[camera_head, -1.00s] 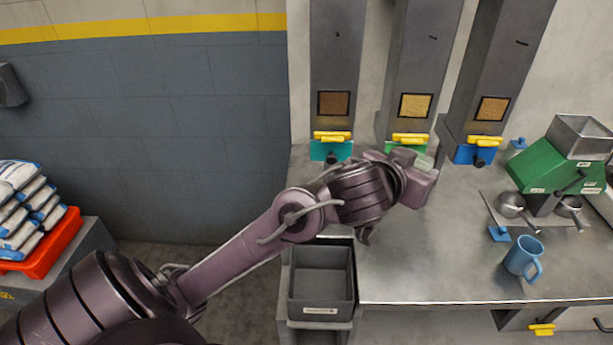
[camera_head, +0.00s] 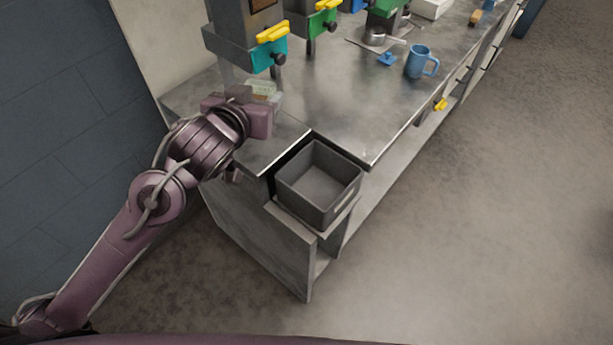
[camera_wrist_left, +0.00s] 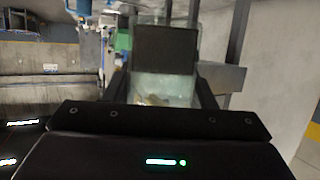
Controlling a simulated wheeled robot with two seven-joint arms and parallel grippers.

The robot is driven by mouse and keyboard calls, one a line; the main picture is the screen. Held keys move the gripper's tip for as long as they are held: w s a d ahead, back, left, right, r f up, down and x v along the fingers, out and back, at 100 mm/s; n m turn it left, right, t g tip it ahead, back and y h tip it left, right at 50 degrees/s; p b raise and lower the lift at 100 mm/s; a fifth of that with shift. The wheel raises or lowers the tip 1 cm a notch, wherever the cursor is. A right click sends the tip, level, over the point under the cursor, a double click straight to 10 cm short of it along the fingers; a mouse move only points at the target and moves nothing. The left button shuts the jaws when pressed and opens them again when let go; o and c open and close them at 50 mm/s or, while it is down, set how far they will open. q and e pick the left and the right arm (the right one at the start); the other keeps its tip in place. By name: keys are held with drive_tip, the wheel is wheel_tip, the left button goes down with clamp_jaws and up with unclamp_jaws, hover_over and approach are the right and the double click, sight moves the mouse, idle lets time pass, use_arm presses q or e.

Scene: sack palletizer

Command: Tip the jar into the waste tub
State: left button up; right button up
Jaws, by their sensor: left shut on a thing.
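My left gripper (camera_head: 258,98) is shut on a clear, greenish jar (camera_head: 264,88), above the left end of the steel counter. In the left wrist view the jar (camera_wrist_left: 165,90) sits between the fingers, with a little brownish stuff low in it; a dark block hides part of it. The waste tub, an open dark grey bin (camera_head: 345,192), stands at the counter's near edge, right of and nearer than the gripper. Its visible inside looks empty. The jar is apart from the tub. My right gripper is not in view.
Dispensers with yellow handles, one with a teal outlet (camera_head: 269,56), stand behind the jar. A blue mug (camera_head: 419,62), a metal scoop (camera_head: 375,36) and a green machine (camera_head: 386,20) are farther along the counter (camera_head: 335,95). The floor at right is clear.

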use_arm(q)
drive_tip(key=s+d+f+m+g+h+b, duration=0.1)
drive_tip(key=s+d+f+m+h+b, duration=0.1)
drive_tip(key=d+f, duration=0.7)
drive_tip(key=s+d+f+m+g+h+b, duration=0.1)
drive_tip(key=s+d+f+m+h+b, duration=0.2)
drive_tip(key=d, duration=0.8)
wheel_tip(320, 180, down, 6)
drive_tip(key=s+b, duration=0.2)
drive_tip(key=b, duration=0.2)
drive_tip(key=shift+s+r, duration=0.15)
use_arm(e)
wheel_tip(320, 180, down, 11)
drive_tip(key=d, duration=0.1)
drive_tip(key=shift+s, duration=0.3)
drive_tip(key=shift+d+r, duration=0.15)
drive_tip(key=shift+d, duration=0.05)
